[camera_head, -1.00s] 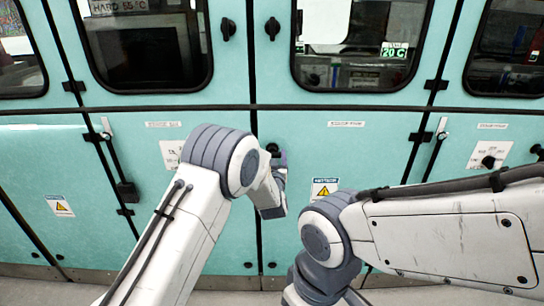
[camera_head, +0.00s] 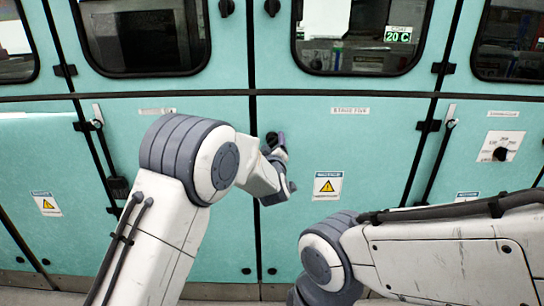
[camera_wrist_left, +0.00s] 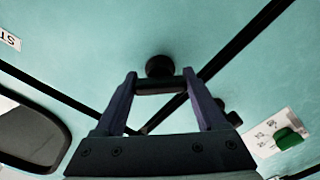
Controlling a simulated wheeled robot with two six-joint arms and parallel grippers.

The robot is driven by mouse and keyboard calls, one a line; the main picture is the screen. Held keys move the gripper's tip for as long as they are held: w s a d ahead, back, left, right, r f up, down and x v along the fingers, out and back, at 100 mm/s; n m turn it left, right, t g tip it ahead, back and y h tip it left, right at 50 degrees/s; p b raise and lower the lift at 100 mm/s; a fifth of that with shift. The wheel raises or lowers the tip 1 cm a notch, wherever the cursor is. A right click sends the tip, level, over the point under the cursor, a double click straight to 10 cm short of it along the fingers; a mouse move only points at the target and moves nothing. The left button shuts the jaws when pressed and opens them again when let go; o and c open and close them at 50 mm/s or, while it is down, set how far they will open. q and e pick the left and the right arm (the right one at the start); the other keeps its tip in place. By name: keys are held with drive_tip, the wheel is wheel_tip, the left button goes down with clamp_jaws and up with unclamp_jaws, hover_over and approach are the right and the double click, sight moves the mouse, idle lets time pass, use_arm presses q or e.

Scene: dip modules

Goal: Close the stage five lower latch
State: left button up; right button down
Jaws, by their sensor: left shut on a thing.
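The stage five lower latch (camera_head: 271,138) is a small black knob near the left edge of the lower teal door, mostly hidden by my left gripper. The door's label (camera_head: 350,110) is to its right. My left gripper (camera_head: 281,142) is at the latch, its purple fingers partly hidden by my wrist. In the left wrist view, the fingers (camera_wrist_left: 163,86) are on either side of the latch's black handle (camera_wrist_left: 160,87), with the round base (camera_wrist_left: 160,66) just beyond. The gripper is shut on this handle. My right arm shows at the lower right; its gripper is out of frame.
Upper latches (camera_head: 271,7) sit beside the windowed doors above. A yellow warning label (camera_head: 327,186) is on the stage five lower door. The lower panels look flat and closed.

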use_arm(q)
drive_tip(key=n+b, duration=0.4)
drive_tip(key=b, duration=0.1)
drive_tip(key=n+b, duration=0.2)
drive_tip(key=shift+f+b, duration=0.25)
drive_tip(key=shift+b, duration=0.15)
drive_tip(key=shift+r+n+b, duration=0.2)
drive_tip(key=shift+n+b, duration=1.4)
drive_tip(key=shift+n, duration=0.1)
drive_tip(key=o, duration=1.3)
drive_tip(key=shift+s, duration=0.1)
drive_tip(key=s, duration=1)
drive_tip(key=shift+s, duration=0.15)
